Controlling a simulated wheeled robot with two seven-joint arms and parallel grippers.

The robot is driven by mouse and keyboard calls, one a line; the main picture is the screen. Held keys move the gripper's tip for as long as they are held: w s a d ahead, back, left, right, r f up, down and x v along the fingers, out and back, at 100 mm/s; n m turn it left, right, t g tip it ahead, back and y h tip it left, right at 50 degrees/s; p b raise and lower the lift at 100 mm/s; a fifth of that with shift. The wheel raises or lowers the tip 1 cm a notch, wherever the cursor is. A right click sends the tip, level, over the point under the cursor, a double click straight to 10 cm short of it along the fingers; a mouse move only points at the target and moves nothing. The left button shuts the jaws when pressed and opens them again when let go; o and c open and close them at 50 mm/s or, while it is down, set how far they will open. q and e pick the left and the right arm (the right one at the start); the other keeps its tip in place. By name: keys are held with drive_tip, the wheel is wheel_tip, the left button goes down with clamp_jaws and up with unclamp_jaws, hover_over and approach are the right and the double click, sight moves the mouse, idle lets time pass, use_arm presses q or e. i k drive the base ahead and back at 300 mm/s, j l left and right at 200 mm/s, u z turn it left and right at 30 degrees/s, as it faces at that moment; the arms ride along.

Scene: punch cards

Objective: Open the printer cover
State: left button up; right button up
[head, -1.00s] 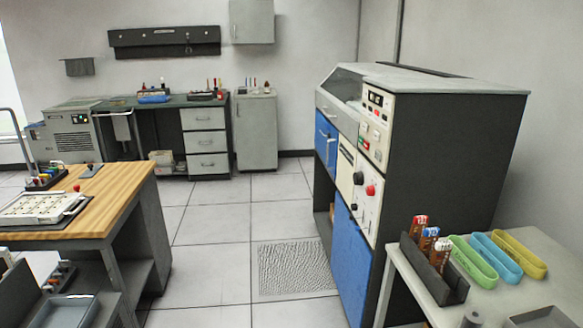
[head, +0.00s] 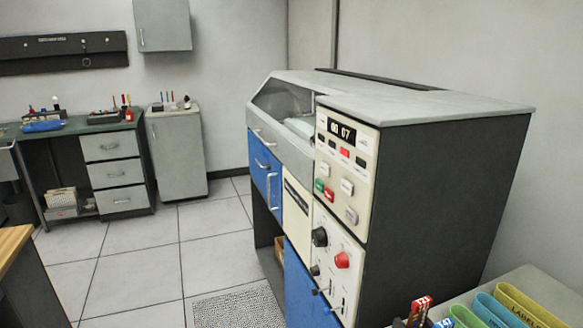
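The printer (head: 440,190) is a tall dark cabinet right of centre in the head view, with a grey top. Its cover (head: 290,100) is a sloped grey-framed clear window at the upper left of the machine, and it looks shut. Blue doors with handles are below the cover. Neither of my grippers is in view.
A wooden-topped table (head: 14,243) is at the left edge. A side table (head: 545,285) with coloured trays (head: 500,308) stands at the lower right, close to the printer. A workbench and a grey cabinet (head: 176,152) line the back wall.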

sight(282, 92)
drive_tip(key=i+j+z, duration=0.3)
drive_tip(key=i+z, duration=0.2)
drive_tip(key=i+j+z, duration=0.45)
drive_tip(key=j, duration=0.1)
